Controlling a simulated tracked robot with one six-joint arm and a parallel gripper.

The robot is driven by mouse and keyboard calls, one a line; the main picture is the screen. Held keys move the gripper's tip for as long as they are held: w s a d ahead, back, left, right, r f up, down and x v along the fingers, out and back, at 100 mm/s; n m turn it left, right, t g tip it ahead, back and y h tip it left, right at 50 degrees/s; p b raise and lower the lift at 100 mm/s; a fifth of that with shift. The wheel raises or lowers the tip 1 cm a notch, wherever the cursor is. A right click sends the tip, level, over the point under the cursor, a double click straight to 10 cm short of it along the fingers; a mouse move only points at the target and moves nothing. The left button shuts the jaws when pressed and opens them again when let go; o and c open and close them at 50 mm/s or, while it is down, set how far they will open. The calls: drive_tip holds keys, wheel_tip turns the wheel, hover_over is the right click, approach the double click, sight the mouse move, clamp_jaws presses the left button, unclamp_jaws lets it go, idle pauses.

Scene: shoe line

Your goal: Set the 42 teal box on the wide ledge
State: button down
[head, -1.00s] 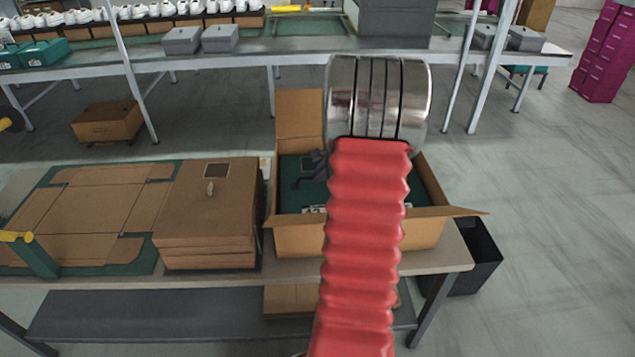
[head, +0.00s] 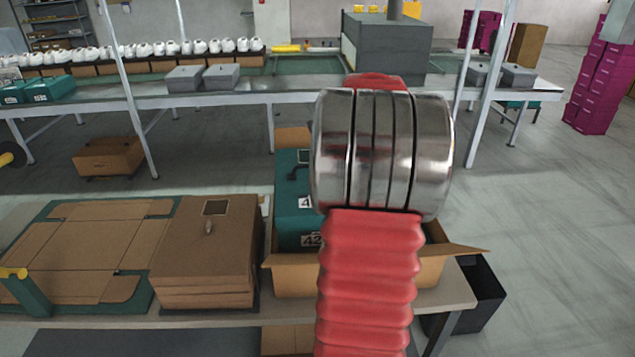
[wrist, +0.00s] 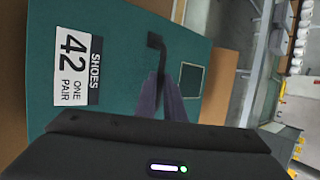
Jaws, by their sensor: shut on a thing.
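The teal box (head: 287,210) marked 42 stands partly out of the open carton (head: 295,278) in the head view, its lower part hidden by the carton's front wall. My arm covers its right side. In the wrist view the teal box (wrist: 120,60) fills the left and middle, with a white label reading SHOES 42 ONE PAIR. My gripper (wrist: 165,98) is shut on the dark handle (wrist: 156,50) on the box's top. In the head view my arm hides the fingers. I cannot tell which surface is the wide ledge.
A closed brown carton (head: 205,250) and a flat carton blank (head: 90,250) lie left of the open carton on the near table. Behind, a long line (head: 290,90) carries shoes, grey boxes (head: 222,76) and teal boxes (head: 52,88). A dark bin (head: 483,290) stands at right.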

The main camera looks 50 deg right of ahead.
wheel_tip(320, 180, up, 10)
drive_tip(key=shift+r, duration=0.15)
drive_tip(key=shift+w, duration=0.1)
idle(0.6)
drive_tip(key=w+a+f+n+g+y, duration=0.1)
drive_tip(key=w+a+f+n+y, duration=0.3)
drive_tip(key=w+a, duration=0.55)
drive_tip(key=w+a+f+n+g+y, duration=0.1)
drive_tip(key=w+a+f+n+y, duration=0.1)
drive_tip(key=w+a+n, duration=0.75)
drive_tip(key=a+f+n+g+y, duration=0.1)
drive_tip(key=a+n+g, duration=0.1)
drive_tip(key=a, duration=0.8)
drive_tip(key=w+a+f+n+g+y, duration=0.1)
drive_tip(key=a+f+n+g, duration=0.1)
drive_tip(key=a, duration=0.8)
drive_tip(key=w+a+f+n+g+y, duration=0.1)
drive_tip(key=a+n, duration=0.3)
drive_tip(key=a, duration=0.6)
drive_tip(key=shift+a+f+g, duration=0.15)
drive_tip(key=shift+f+g, duration=0.15)
drive_tip(key=shift+g, duration=0.2)
drive_tip(key=shift+a+n, duration=0.1)
drive_tip(key=shift+n, duration=0.15)
